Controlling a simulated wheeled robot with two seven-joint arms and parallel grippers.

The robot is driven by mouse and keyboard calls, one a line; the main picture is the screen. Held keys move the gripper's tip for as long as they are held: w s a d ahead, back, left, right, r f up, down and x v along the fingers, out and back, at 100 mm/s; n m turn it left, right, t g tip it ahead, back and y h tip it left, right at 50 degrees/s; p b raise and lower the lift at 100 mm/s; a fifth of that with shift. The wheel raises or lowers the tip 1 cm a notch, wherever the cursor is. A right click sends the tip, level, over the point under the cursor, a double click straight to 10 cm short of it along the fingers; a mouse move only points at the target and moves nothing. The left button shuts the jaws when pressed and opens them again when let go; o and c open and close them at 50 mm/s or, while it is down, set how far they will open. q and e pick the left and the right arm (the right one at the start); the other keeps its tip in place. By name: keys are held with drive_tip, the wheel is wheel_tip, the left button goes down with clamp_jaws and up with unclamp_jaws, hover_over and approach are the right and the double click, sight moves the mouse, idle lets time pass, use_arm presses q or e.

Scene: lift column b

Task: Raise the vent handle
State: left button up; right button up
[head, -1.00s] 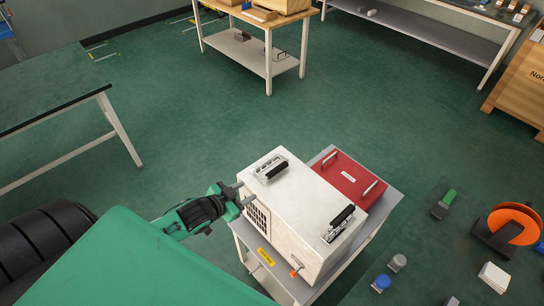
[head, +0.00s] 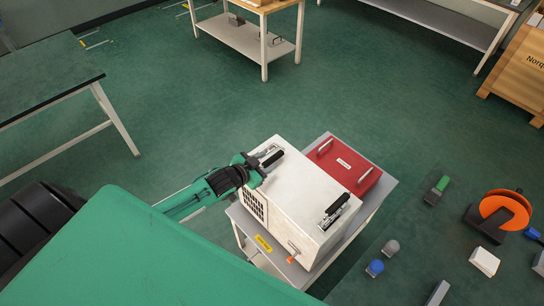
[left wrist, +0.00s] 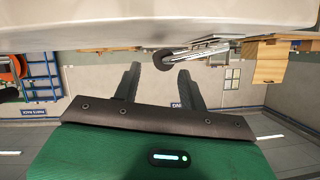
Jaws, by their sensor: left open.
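A white box (head: 290,205) with a vent grille on its left side stands on a grey cart. Two metal levers with black grips sit on its top: the far one (head: 271,157) and the near one (head: 334,209). No label shows which is the vent handle. My left gripper (head: 260,168) is at the box's far left top edge, next to the far lever. In the left wrist view, my left gripper (left wrist: 159,72) is open; the lever's black grip end (left wrist: 164,60) appears between its fingertips. Contact cannot be told. My right gripper is not in view.
A red case (head: 342,165) with two handles lies beside the box on the cart (head: 385,190). An orange-tipped lever (head: 292,259) juts from the box's near side. Several loose items and an orange reel (head: 505,210) lie at the right.

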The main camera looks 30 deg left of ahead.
sight(272, 158)
use_arm(q)
drive_tip(key=shift+x, duration=1.9)
clamp_jaws()
